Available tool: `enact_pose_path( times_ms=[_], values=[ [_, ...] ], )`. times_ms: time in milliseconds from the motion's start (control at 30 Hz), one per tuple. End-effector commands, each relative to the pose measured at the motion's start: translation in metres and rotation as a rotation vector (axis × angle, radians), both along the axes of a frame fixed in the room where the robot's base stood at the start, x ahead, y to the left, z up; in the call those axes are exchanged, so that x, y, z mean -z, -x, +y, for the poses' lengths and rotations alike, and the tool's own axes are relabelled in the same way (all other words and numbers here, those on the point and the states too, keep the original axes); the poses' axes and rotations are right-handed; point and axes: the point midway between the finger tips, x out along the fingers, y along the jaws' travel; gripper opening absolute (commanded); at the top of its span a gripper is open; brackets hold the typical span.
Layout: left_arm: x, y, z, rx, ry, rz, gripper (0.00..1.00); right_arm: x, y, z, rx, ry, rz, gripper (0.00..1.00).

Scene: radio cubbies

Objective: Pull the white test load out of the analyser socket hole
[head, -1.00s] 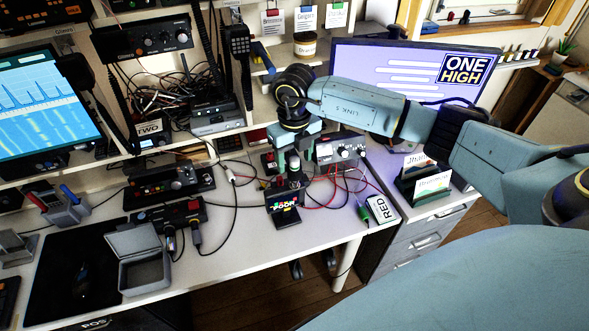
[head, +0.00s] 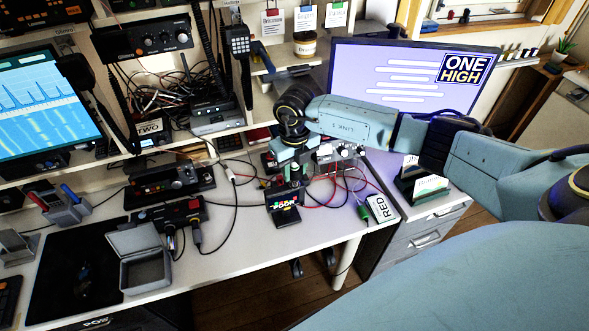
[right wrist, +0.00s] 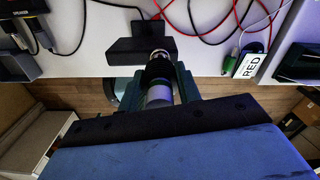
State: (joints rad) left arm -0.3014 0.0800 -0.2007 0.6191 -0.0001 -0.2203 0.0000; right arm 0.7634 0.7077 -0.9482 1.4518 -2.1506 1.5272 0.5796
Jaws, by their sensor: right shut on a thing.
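My right gripper (head: 293,178) is above the bench, beside a small black box with a colourful display, the analyser (head: 283,208). In the right wrist view my right gripper (right wrist: 158,88) is shut on the test load, a pale cylinder (right wrist: 158,97) with a dark collar. A metal connector at its far end meets or lies very close to the edge of the black box (right wrist: 128,52). The socket hole itself is hidden, so I cannot tell whether the load is still seated. My left gripper is not in view.
Red and black cables lie behind and right of the box. A RED label block (head: 381,208) stands to the right. An open grey case (head: 140,262) is at the left on the bench (head: 235,235). The bench's front edge is close.

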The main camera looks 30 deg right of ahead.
Motion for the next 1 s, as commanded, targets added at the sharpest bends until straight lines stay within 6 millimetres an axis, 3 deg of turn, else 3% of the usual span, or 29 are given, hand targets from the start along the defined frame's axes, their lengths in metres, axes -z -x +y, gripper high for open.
enact_pose_path(
  times_ms=[267, 700, 1000],
  values=[
    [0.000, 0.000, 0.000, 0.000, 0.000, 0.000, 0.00, -0.007, -0.001, 0.000, 0.000, 0.000, -0.004, 0.04],
    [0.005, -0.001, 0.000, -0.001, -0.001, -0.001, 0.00, -0.086, -0.001, 0.000, 0.000, 0.000, -0.005, 0.03],
    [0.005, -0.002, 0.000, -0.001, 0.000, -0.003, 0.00, -0.101, 0.000, 0.000, 0.001, 0.000, -0.001, 0.03]
  ],
)
